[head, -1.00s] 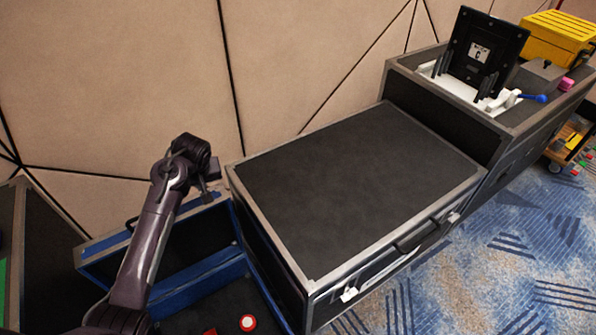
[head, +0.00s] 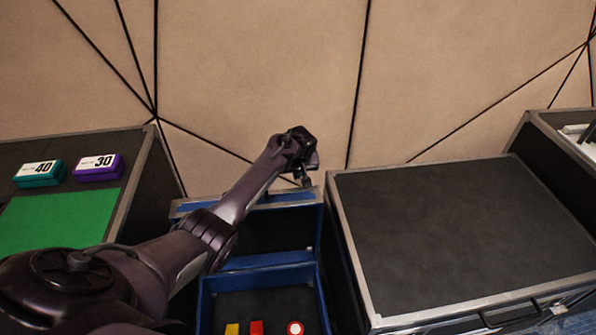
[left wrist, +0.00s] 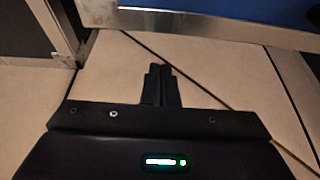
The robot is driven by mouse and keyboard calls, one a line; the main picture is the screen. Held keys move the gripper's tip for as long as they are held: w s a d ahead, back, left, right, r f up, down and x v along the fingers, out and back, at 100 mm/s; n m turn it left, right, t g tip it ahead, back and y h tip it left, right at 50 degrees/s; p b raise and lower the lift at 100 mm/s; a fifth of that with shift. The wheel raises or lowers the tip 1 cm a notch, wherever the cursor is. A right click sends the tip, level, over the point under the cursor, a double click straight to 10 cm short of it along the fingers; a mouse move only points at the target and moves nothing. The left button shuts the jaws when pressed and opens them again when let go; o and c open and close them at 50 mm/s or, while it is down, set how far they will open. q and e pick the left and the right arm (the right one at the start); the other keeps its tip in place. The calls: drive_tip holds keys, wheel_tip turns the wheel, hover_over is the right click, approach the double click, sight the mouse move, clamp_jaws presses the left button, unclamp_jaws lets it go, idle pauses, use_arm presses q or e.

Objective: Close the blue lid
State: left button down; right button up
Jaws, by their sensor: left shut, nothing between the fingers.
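The blue lid (head: 262,260) belongs to a blue case (head: 210,307) and stands open at the back of it, toward the wall. In the left wrist view part of the blue lid (left wrist: 230,8) with its grey metal edge shows at the top. My left gripper (head: 303,180) is just beyond the lid's top edge, near its right corner, on the wall side. In the left wrist view its fingers (left wrist: 160,80) are together and empty, pointing toward the lid edge, with a gap between. My right gripper is in neither view.
Inside the blue case lie a yellow block (head: 232,329), a red block (head: 257,327) and a round red-and-white piece (head: 295,327). A closed black case (head: 460,235) stands close on the right. On the left, a dark case top holds a green mat (head: 60,222), a teal box (head: 38,174) and a purple box (head: 98,167). The panelled wall (head: 260,70) is close behind.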

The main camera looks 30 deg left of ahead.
use_arm(q)
drive_tip(key=shift+s+d+p, duration=0.75)
drive_tip(key=shift+s+d, duration=0.55)
drive_tip(key=shift+s, duration=0.25)
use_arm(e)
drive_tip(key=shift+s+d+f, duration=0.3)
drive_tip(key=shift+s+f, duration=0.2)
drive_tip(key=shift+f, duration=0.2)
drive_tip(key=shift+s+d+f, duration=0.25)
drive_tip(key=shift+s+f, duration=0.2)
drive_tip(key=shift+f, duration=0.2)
use_arm(q)
drive_tip(key=shift+s, duration=0.1)
